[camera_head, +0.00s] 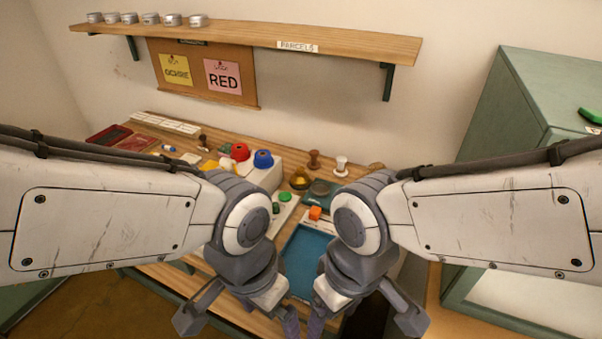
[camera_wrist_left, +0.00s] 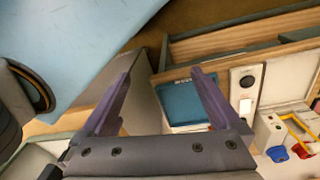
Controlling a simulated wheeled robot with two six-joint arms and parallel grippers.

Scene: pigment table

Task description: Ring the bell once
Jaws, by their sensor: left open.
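I cannot make out a bell for certain in either view. A small brown rounded object (camera_head: 377,166) stands at the table's back right, too small to identify. My left gripper (camera_wrist_left: 162,77) is open in the left wrist view, its purple fingers apart with nothing between them. In the head view the left gripper (camera_head: 290,322) hangs low at the table's front edge, below the blue tray. My right gripper (camera_head: 316,323) is close beside it on the right. Its fingertips are partly cut off, so I cannot tell its opening.
The blue tray (camera_head: 307,252) lies on the table, also showing in the left wrist view (camera_wrist_left: 188,102). A green cabinet (camera_head: 505,125) stands right.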

